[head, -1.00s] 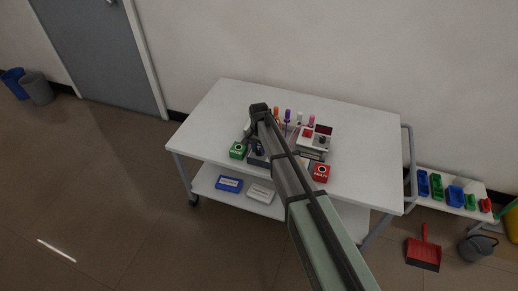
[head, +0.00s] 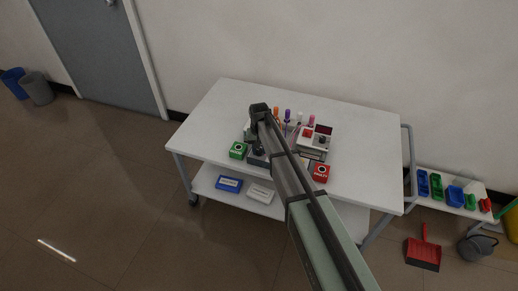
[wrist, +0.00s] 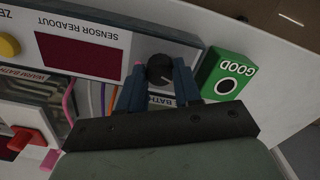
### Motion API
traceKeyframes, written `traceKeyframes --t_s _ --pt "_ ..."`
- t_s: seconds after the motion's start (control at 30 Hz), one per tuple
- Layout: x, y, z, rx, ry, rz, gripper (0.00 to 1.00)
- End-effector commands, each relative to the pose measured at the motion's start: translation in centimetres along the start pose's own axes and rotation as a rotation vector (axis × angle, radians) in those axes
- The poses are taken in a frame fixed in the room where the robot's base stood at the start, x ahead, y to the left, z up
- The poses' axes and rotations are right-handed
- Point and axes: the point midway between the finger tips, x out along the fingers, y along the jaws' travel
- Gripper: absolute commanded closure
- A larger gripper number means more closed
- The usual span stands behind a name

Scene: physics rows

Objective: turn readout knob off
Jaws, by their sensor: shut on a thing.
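The black readout knob (wrist: 160,70) sits on the sensor readout panel (wrist: 112,38), beside its dark red display (wrist: 80,56). A short pale mark shows on the knob. The blue fingers of my gripper (wrist: 160,84) stand on either side of the knob, shut on it. In the head view my gripper (head: 256,142) is at the front of the cart top, over the readout box, and my arm hides much of that box. The display looks dark, with no digits that I can make out.
A green GOOD box (wrist: 228,76) stands close beside the knob. A red box (head: 321,173) is to the right in the head view. Behind are upright coloured tools (head: 287,115) and a device with a red switch (head: 316,142). The cart top (head: 365,150) is clear at right.

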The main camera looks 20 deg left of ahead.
Motion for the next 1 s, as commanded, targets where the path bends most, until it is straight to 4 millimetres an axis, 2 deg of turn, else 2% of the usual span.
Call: traceKeyframes --t_s 0.33,0.87,0.9,1.0 --pt "-0.03 0.01 -0.01 -0.140 0.000 0.000 0.97" --pt "-0.03 0.01 -0.02 -0.165 0.000 0.000 0.97" --pt "-0.04 0.01 -0.01 -0.165 0.000 0.000 0.64" --pt "-0.03 0.01 -0.01 -0.164 0.000 0.000 0.54"
